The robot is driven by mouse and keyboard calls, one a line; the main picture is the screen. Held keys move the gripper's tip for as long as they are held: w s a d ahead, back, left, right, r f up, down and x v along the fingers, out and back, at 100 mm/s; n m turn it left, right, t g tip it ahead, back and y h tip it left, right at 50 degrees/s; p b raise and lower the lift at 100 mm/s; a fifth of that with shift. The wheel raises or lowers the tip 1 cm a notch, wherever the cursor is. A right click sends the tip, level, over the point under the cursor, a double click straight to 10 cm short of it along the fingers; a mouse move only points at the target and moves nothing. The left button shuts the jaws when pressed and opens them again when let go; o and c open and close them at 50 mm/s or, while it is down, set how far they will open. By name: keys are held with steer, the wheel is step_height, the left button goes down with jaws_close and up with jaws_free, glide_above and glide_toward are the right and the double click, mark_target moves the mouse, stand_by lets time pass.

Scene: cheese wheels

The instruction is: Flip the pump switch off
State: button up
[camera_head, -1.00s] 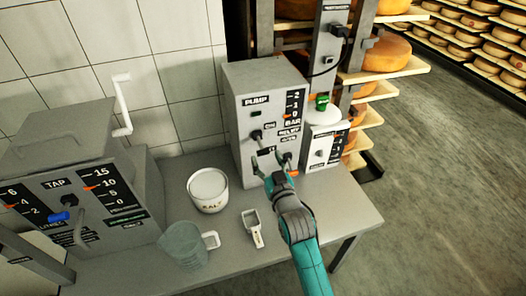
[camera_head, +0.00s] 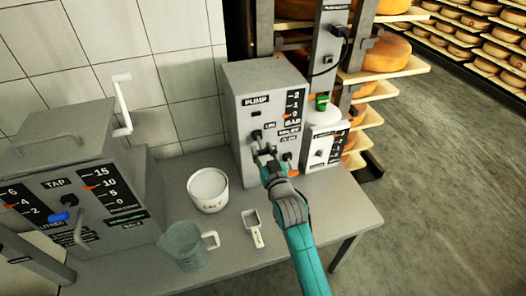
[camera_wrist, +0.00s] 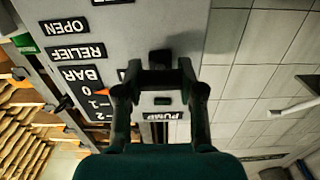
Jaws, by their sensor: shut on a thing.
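The pump box (camera_head: 240,95) is a grey cabinet on the table, with a PUMP label, a bar scale and a RELIEF label on its front. The dark pump switch (camera_head: 256,135) sticks out below the PUMP label. My gripper (camera_head: 262,152) is at the switch, its fingers closed together on it. In the wrist view the picture is upside down; my gripper (camera_wrist: 160,78) has its fingertips at the dark switch (camera_wrist: 160,57), partly hidden by them. A small dark green indicator (camera_wrist: 162,101) shows by the PUMP label. The bar pointer is near 0.
A white salt tub (camera_head: 208,204), a measuring jug (camera_head: 184,252) and a scoop (camera_head: 254,235) stand on the table. The tap machine (camera_head: 60,150) is at left, a smaller white device (camera_head: 322,118) at right.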

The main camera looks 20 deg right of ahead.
steer(key=shift+w+f+t, duration=0.2)
steer(key=shift+f+t, duration=0.25)
steer(key=shift+t, duration=0.65)
steer(key=o, duration=1.2)
steer(key=shift+c, duration=0.2)
steer(key=shift+s, duration=0.1)
steer(key=s+f, duration=0.2)
steer(key=s, duration=0.9)
steer(key=shift+s+f, duration=0.15)
steer(key=shift+s, duration=0.15)
